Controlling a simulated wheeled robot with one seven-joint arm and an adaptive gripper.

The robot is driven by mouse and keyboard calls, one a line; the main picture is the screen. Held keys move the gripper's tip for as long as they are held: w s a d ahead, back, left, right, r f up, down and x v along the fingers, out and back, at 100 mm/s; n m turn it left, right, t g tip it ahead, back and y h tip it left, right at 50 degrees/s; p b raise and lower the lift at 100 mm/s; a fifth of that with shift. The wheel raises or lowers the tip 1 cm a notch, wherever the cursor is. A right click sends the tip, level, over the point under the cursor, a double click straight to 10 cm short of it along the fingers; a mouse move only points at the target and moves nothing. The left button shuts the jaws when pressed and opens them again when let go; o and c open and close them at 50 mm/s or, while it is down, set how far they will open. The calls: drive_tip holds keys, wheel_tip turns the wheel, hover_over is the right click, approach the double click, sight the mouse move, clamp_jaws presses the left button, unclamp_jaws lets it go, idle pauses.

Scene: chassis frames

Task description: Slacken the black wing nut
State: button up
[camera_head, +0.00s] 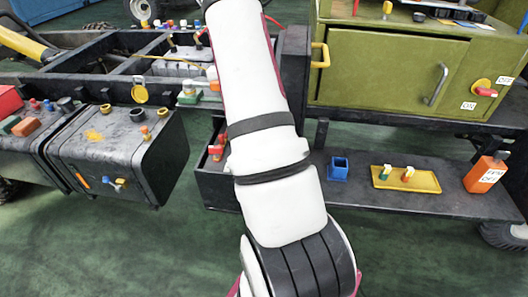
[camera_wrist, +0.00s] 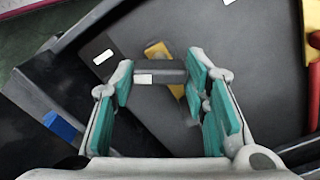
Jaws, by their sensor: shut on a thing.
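In the wrist view my gripper (camera_wrist: 160,78) has its two teal-padded fingers on either side of a dark bar, which I take to be the black wing nut (camera_wrist: 163,66). The bar spans the gap between the pads, and a small white mark shows at its lower left. A yellow piece (camera_wrist: 157,49) lies just behind the bar, against a dark grey surface (camera_wrist: 255,75). In the head view my own arm covers the gripper and the place where it works, so the wing nut does not show there.
White labels (camera_wrist: 103,57) and a blue block (camera_wrist: 60,125) show near the gripper. In the head view, a green cabinet (camera_head: 385,75) stands right, above a shelf with a blue box (camera_head: 338,168), yellow tray (camera_head: 420,182) and orange container (camera_head: 485,174). A black tank (camera_head: 120,155) stands left.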

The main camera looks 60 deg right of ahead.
drive_tip(key=shift+n, duration=1)
drive_tip(key=o, duration=1.1)
drive_tip(key=shift+o, duration=0.2)
wheel_tip(320, 180, up, 12)
